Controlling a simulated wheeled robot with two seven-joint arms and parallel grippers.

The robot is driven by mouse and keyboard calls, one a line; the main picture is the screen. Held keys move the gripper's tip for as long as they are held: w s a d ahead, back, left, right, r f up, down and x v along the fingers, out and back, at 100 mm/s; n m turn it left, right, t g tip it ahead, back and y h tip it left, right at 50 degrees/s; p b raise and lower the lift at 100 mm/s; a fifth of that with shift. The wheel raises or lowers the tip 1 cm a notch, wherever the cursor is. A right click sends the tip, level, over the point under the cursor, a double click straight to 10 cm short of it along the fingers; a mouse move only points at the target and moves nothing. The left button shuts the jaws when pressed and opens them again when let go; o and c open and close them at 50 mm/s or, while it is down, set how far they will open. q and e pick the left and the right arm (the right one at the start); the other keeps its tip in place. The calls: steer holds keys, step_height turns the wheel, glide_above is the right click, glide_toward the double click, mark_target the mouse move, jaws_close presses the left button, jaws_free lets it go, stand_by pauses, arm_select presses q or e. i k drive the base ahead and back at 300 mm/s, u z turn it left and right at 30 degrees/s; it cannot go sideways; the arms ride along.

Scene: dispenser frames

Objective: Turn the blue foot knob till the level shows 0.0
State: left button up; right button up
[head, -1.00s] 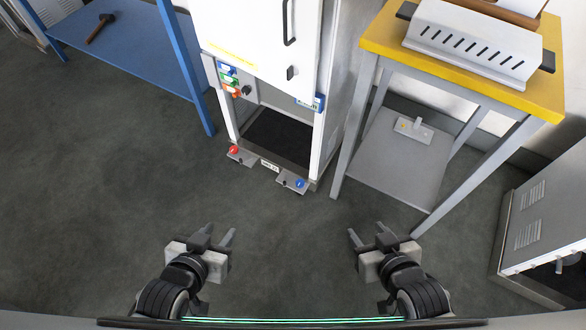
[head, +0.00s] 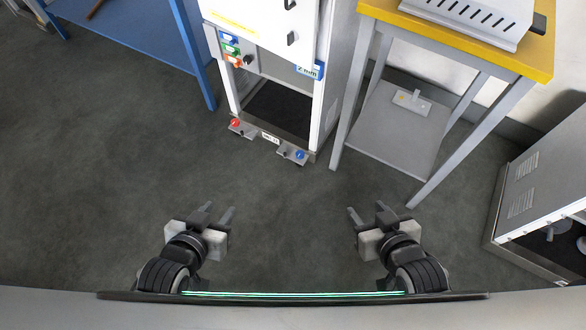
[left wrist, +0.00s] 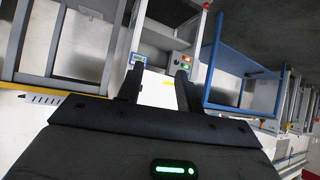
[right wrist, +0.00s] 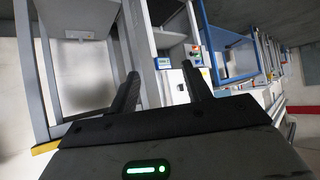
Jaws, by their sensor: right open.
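The blue foot knob (head: 300,155) is at the right front foot of the white dispenser frame (head: 330,80), close to the floor. A red foot knob (head: 236,123) is at the left front foot. My left gripper (head: 218,212) is open and empty, well in front of the frame. My right gripper (head: 365,213) is open and empty, also well short of the blue knob. Neither gripper touches anything.
A blue table (head: 140,35) stands to the left. A yellow-topped stand (head: 480,45) with a lower shelf (head: 390,140) stands close on the right. A grey cabinet (head: 530,195) is at the far right. The dark floor (head: 110,180) ahead is clear.

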mark_target(299, 154)
steer(key=z, duration=0.25)
steer(key=k, duration=0.6)
steer(key=u, duration=1.2)
steer(key=i, duration=1.05)
steer(key=z, duration=0.55)
steer(key=i, duration=0.6)
steer(key=z, duration=0.35)
